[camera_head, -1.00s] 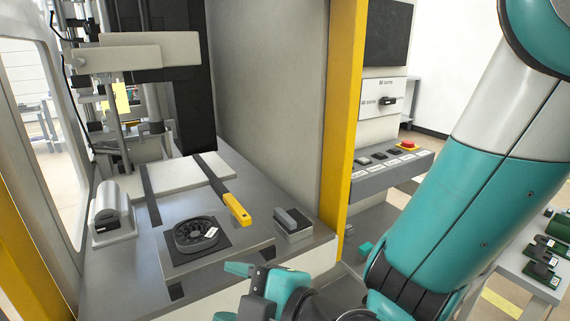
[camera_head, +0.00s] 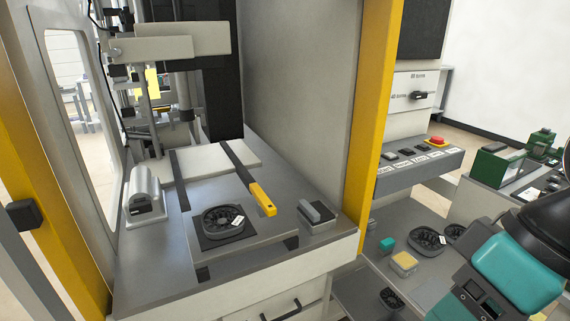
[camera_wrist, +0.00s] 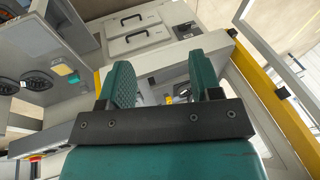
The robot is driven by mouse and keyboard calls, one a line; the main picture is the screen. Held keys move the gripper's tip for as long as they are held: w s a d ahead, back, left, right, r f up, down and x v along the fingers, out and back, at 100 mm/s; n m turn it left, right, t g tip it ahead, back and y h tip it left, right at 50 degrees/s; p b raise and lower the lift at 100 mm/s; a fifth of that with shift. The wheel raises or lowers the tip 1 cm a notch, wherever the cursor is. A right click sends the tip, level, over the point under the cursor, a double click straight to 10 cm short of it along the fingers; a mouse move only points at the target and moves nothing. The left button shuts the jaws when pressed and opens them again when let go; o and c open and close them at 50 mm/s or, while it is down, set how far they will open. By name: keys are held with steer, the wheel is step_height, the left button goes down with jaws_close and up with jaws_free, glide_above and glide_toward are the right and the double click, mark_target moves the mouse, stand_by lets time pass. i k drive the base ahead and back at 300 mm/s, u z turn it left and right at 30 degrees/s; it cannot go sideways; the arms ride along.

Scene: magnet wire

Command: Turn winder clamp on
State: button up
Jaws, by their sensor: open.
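Inside the yellow-posted winder, a dark round stator part (camera_head: 222,220) sits on a black square pad on the metal plate (camera_head: 275,232). A bar with a yellow handle (camera_head: 262,198) lies at the plate's right side. A small block with a grey lever-like top (camera_head: 318,214) stands right of the plate. A rounded silver block (camera_head: 145,195) with a dark label stands to the left. I cannot tell which of these is the winder clamp control. My gripper (camera_wrist: 161,66) is open and empty in the wrist view, with the winder beyond its fingers; the head view does not show its fingers.
A button panel (camera_head: 420,168) with a red knob (camera_head: 437,141) is right of the right yellow post (camera_head: 380,110), below a rotary switch (camera_head: 418,94). A shelf at lower right holds more stators (camera_head: 428,238) and a yellow-topped block (camera_head: 404,262). The left post (camera_head: 50,190) borders the opening.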

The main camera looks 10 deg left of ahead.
mark_target(265, 208)
steer(key=u, duration=0.05)
steer(key=k, duration=1)
steer(key=z, duration=0.6)
steer(key=i, duration=1.3)
steer(key=u, duration=1.7)
steer(key=i, duration=0.5)
steer(key=z, duration=0.1)
